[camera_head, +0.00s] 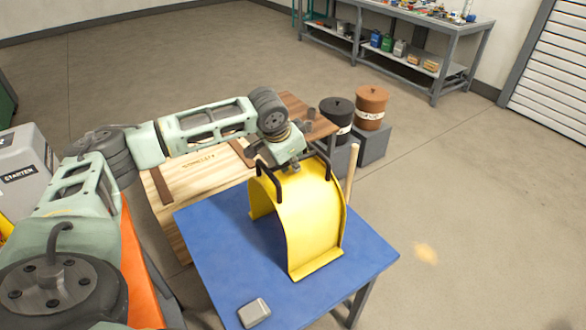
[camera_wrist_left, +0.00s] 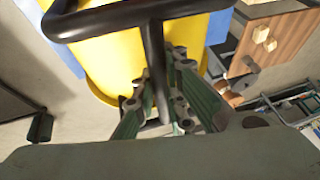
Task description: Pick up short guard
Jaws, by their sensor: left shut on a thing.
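The short guard (camera_head: 318,222) is a yellow curved cover with black bar handles on its top. It stands upright, arch up, at the blue table (camera_head: 215,245); I cannot tell whether its lower edges touch the top. My left gripper (camera_head: 292,165) is at the top of the guard, shut on a black handle. In the left wrist view the yellow guard (camera_wrist_left: 105,62) fills the upper left, and the black handle (camera_wrist_left: 152,60) runs down between the fingers of the left gripper (camera_wrist_left: 165,112). The fingers partly hide the handle. My right gripper is not in view.
A small grey box (camera_head: 254,312) lies at the table's front edge. A wooden crate (camera_head: 172,200) stands behind left. Black (camera_head: 337,112) and brown (camera_head: 371,108) lidded containers stand behind. A workbench (camera_head: 440,30) is farther back. The floor to the right is clear.

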